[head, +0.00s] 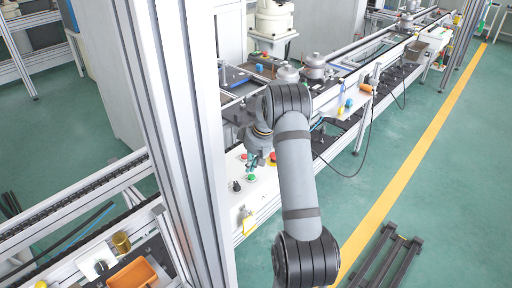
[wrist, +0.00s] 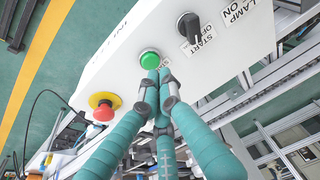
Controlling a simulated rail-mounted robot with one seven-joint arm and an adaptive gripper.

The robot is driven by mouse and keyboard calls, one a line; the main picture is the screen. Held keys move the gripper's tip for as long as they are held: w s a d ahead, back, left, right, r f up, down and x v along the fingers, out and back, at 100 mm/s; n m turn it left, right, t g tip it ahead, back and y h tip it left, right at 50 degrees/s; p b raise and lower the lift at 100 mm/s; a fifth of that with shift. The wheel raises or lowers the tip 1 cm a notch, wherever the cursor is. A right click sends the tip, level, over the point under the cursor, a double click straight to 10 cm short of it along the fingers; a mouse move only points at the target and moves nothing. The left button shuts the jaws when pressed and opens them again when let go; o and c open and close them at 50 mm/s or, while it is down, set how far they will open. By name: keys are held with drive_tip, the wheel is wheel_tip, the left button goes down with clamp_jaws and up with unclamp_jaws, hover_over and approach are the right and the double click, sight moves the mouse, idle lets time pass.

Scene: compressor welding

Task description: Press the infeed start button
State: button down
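The green button (wrist: 149,60) sits on a white sloped panel in the wrist view, beside partly covered lettering that seems to begin "INF". The head view shows a green button (head: 251,178) on the white panel, just below my gripper (head: 252,166). In the wrist view the teal fingers of my gripper (wrist: 160,80) come together, with nothing held between them. Their tips overlap the lower edge of the green button; I cannot tell whether they touch it. The fingers hide part of the panel and its lettering.
A red emergency stop (wrist: 103,108) on a yellow base is lower left. A conveyor line (head: 345,72) with metal compressor parts runs behind. Open green floor (head: 440,150) lies right.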

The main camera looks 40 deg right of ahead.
drive_tip(key=b+v, duration=0.2)
drive_tip(key=v, duration=0.9)
drive_tip(key=shift+w+b, duration=0.2)
drive_tip(key=shift+b, duration=0.15)
